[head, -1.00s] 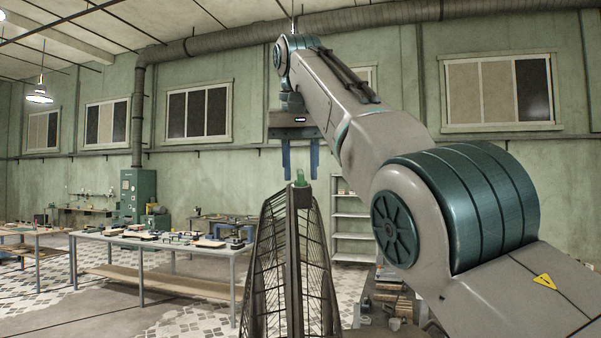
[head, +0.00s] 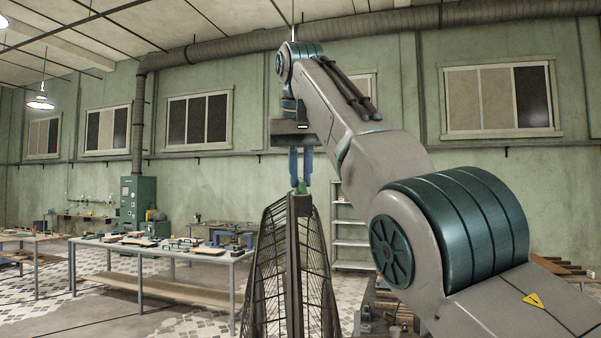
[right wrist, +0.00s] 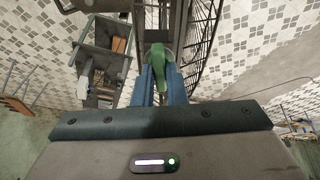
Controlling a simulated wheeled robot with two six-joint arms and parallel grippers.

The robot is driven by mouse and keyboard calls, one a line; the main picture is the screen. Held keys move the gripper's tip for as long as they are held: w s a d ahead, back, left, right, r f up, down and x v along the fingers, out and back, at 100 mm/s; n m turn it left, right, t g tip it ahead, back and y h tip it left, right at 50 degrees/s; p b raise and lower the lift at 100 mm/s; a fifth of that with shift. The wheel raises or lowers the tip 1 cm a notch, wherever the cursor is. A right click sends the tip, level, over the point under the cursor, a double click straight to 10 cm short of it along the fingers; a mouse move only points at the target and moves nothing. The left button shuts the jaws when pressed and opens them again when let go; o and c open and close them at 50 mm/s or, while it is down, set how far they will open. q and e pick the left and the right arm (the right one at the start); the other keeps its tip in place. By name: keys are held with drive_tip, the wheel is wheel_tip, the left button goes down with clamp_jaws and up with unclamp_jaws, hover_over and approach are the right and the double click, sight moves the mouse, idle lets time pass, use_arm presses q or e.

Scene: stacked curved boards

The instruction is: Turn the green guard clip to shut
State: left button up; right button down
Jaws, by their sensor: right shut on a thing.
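The green guard clip (head: 301,188) sits at the top of a dark metal frame with wire mesh sides (head: 292,235). In the right wrist view the clip (right wrist: 158,55) shows as a green piece between blue fingers. My right gripper (head: 300,178) reaches down from above and is shut on the clip; its fingers also show in the right wrist view (right wrist: 160,80). The fingers hide part of the clip. My left gripper is in neither view.
A long workbench (head: 165,254) with boards and tools stands to the left. A shelf rack (head: 350,240) stands behind the frame at the right. A green cabinet (head: 137,203) is by the far wall. The air around the frame's top looks clear.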

drive_tip(key=n, duration=0.4)
drive_tip(key=shift+y, duration=0.4)
drive_tip(key=n, duration=0.2)
drive_tip(key=n+p, duration=0.1)
drive_tip(key=n, duration=0.1)
drive_tip(key=shift+d+r+n+g+y, duration=0.1)
drive_tip(key=shift+n+g+y, duration=0.2)
drive_tip(key=n+p, duration=0.1)
drive_tip(key=n, duration=0.3)
drive_tip(key=shift+w+n+g, duration=0.1)
drive_tip(key=shift+n+g, duration=0.2)
drive_tip(key=shift+g, duration=0.1)
drive_tip(key=shift+n+g+p, duration=0.3)
drive_tip(key=shift+n+p, duration=0.45)
drive_tip(key=shift+n, duration=0.95)
drive_tip(key=c, duration=1.5)
unclamp_jaws()
drive_tip(key=shift+o, duration=0.2)
